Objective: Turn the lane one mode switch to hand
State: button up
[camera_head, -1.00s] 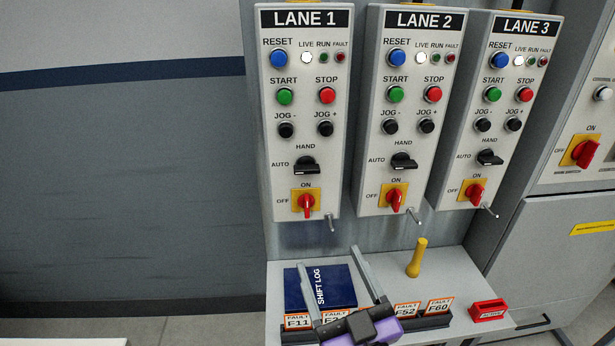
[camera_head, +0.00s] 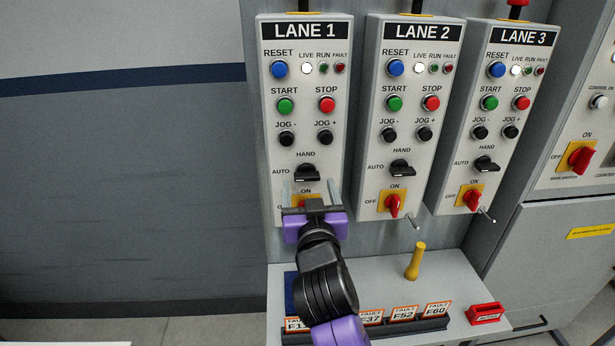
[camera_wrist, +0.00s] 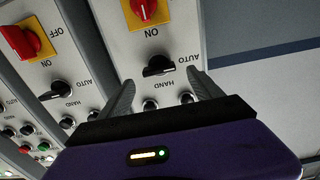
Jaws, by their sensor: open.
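The lane one mode switch (camera_head: 307,173) is a black knob low on the LANE 1 panel (camera_head: 338,120), with AUTO printed at its left and HAND above. Its bar lies roughly level; I cannot tell which end is the pointer. My gripper (camera_head: 310,186) is open and empty in front of the panel, its fingertips just below the knob in the head view. In the wrist view, which is upside down, the knob (camera_wrist: 158,66) sits between and beyond the two fingertips (camera_wrist: 163,80). Contact is not visible. My gripper partly hides the red ON/OFF switch below.
LANE 2 (camera_head: 400,120) and LANE 3 (camera_head: 497,120) panels stand close at the right with similar knobs. Metal pegs stick out below them. A shelf (camera_head: 385,270) below holds a yellow handle (camera_head: 416,262), FAULT cards (camera_head: 404,312) and a red block (camera_head: 485,313). The left wall side is clear.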

aim_at(307, 179)
jog(key=shift+w+p, duration=0.3)
jog(key=shift+w, duration=1.8)
jog(key=c, duration=1.4)
